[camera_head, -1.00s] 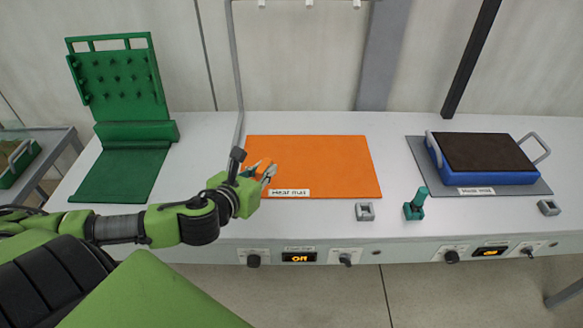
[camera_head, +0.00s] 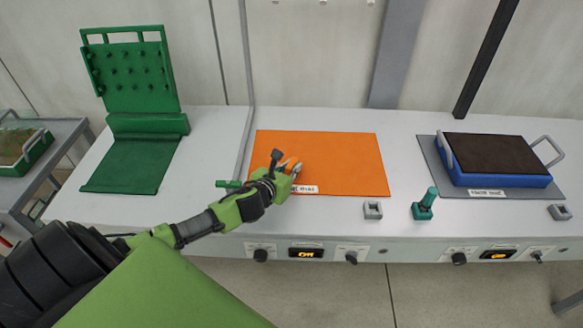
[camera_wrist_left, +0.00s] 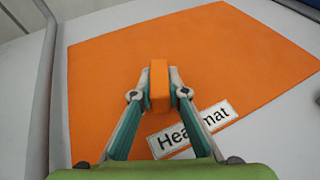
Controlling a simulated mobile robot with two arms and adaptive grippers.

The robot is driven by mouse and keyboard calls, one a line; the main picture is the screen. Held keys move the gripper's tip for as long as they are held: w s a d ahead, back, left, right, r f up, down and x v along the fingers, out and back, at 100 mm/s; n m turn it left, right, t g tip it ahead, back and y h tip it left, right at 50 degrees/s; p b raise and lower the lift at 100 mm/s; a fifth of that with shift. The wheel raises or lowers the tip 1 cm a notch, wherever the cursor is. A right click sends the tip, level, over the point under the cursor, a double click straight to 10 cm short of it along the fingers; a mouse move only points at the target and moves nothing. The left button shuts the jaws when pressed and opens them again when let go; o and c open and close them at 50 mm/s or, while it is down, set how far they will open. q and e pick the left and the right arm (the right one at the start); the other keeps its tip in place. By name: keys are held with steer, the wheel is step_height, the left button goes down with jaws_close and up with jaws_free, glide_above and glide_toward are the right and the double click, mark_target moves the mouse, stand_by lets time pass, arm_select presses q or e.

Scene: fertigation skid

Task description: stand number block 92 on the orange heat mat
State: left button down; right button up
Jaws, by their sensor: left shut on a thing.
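My left gripper (camera_head: 290,168) is over the near left part of the orange heat mat (camera_head: 345,160), just behind its "Heat mat" label. It is shut on a small orange block (camera_wrist_left: 160,87), which stands up between the fingertips in the left wrist view. No number shows on the block's visible faces, so I cannot read 92. The block's colour blends with the mat, and I cannot tell whether it touches the mat. The mat also fills much of the left wrist view (camera_wrist_left: 230,60). My right gripper is not in view.
A green pegged rack (camera_head: 130,75) stands at the left. A blue tray with dark filling (camera_head: 500,180) sits on a grey mat at the right. A teal stamp-like piece (camera_head: 423,207) and a grey square piece (camera_head: 373,210) stand near the front edge. The orange mat's right half is clear.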

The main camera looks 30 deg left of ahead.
arm_select(q)
steer(key=shift+f, duration=0.15)
steer(key=c, duration=2)
jaws_free()
steer(key=shift+s, duration=0.3)
steer(key=v, duration=1.1)
steer(key=shift+s+r, duration=0.2)
steer(key=shift+r, duration=0.05)
